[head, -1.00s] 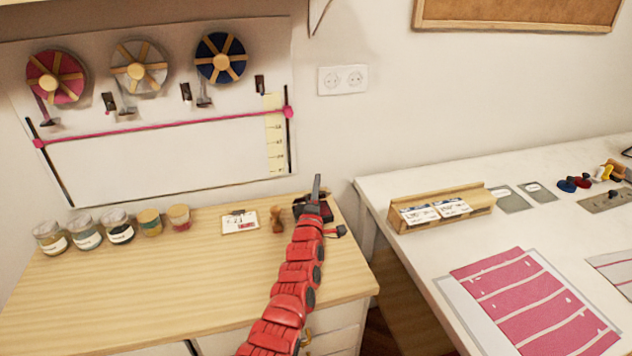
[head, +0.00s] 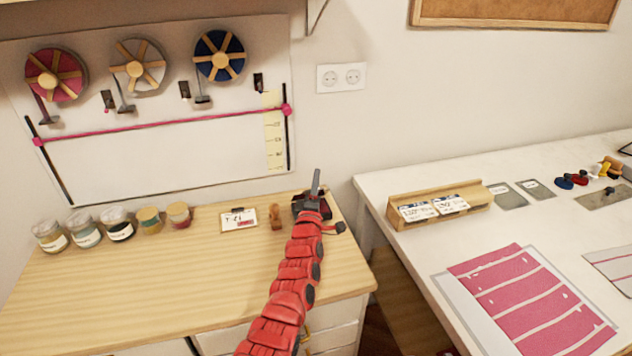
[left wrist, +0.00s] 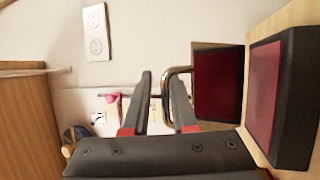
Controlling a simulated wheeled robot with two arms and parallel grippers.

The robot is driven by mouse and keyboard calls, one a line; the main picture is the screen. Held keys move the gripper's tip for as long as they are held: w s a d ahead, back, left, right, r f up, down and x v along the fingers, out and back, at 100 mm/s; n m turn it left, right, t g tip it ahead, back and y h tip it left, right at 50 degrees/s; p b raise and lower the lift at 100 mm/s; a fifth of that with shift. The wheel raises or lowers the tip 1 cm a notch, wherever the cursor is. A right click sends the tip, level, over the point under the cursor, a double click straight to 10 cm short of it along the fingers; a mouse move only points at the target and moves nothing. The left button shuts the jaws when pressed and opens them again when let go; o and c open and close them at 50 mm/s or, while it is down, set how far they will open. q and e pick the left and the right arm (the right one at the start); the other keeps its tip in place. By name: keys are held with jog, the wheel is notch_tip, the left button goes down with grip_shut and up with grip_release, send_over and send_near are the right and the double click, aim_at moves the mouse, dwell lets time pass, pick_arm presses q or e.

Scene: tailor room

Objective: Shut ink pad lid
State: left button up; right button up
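The ink pad (left wrist: 298,95) is a black box with a dark red pad, at the right of the left wrist view. Its lid (left wrist: 218,85), dark red inside, stands open beside it. In the head view, the dark ink pad (head: 299,203) is partly hidden by my left gripper (head: 316,183), at the right end of the wooden desk. In the left wrist view, my left gripper (left wrist: 160,103) is open, its two fingers apart. A curved metal loop (left wrist: 166,82) shows at the lid's near side, by the right finger; I cannot tell whether they touch. My right gripper is not in view.
Several jars (head: 120,224) stand along the back of the desk (head: 160,285). A white table (head: 405,255) is to the right. The desk's front left is clear.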

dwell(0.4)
pick_arm(q)
jog(key=shift+s+p, duration=0.5)
jog(key=shift+p, duration=0.15)
jog(key=p+v, duration=0.2)
jog(key=v, duration=0.4)
jog(key=shift+s+a+p, duration=0.15)
jog(key=shift+s+p, duration=0.1)
jog(key=shift+p, duration=0.1)
jog(key=shift+f, duration=0.15)
